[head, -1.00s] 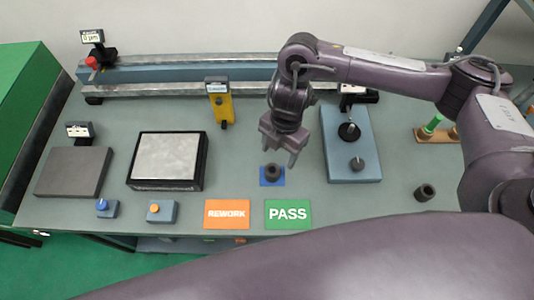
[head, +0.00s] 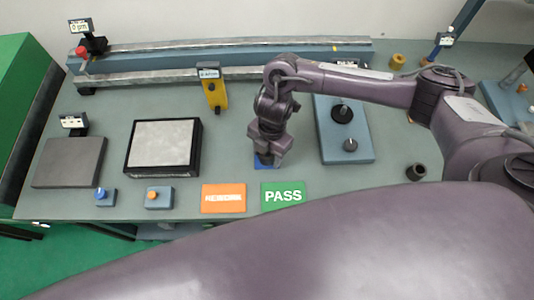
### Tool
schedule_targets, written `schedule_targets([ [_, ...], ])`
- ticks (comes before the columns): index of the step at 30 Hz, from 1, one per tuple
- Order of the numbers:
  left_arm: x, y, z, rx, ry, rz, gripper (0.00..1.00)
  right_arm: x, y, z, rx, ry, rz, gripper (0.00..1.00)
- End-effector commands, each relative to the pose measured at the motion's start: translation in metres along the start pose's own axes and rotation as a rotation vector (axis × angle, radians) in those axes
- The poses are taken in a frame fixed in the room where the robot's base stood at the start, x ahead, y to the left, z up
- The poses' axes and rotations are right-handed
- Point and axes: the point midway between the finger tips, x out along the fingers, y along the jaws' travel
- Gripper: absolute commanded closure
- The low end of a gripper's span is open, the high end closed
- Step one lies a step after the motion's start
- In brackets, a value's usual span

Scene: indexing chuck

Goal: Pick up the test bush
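A dark ring-shaped bush (head: 264,158) stands on a small blue pad (head: 259,165) behind the PASS card. My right gripper (head: 267,158) points down right at it and hides most of it. The fingers are low around or beside the bush, and I cannot tell whether they touch it. A second dark bush (head: 416,172) with an open bore stands alone on the table at the right. My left gripper is not in view.
A blue fixture with black knobs (head: 347,151) stands close to the right of my gripper. An orange REWORK card (head: 223,198) and green PASS card (head: 283,195) lie at the front edge. A yellow stand (head: 215,95), a grey plate in a black frame (head: 163,143) and a long rail (head: 230,60) lie behind and left.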

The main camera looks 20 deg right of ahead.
Motion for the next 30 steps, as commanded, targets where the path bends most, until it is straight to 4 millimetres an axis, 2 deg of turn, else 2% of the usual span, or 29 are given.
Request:
schedule_targets([
  [1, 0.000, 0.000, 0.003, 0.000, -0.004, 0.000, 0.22, 0.000, 0.000, 0.000, 0.000, 0.000, 0.000, 0.53],
  [9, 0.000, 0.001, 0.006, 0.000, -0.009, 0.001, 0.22, 0.000, 0.000, 0.000, 0.000, 0.000, 0.000, 0.88],
  [11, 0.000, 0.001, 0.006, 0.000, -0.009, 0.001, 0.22, -0.001, 0.001, 0.000, 0.000, 0.001, 0.002, 0.94],
  [19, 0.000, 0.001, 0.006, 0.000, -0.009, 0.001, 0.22, -0.003, 0.001, 0.000, 0.000, 0.001, 0.002, 0.94],
  [23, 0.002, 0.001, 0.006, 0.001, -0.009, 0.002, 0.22, -0.010, 0.001, -0.002, -0.001, 0.002, 0.003, 0.94],
  [26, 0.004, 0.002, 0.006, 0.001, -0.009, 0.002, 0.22, -0.021, 0.002, -0.004, -0.002, 0.002, 0.004, 0.94],
  [30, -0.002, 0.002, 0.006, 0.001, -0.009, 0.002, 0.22, -0.055, 0.003, -0.006, -0.004, -0.005, 0.009, 0.94],
])
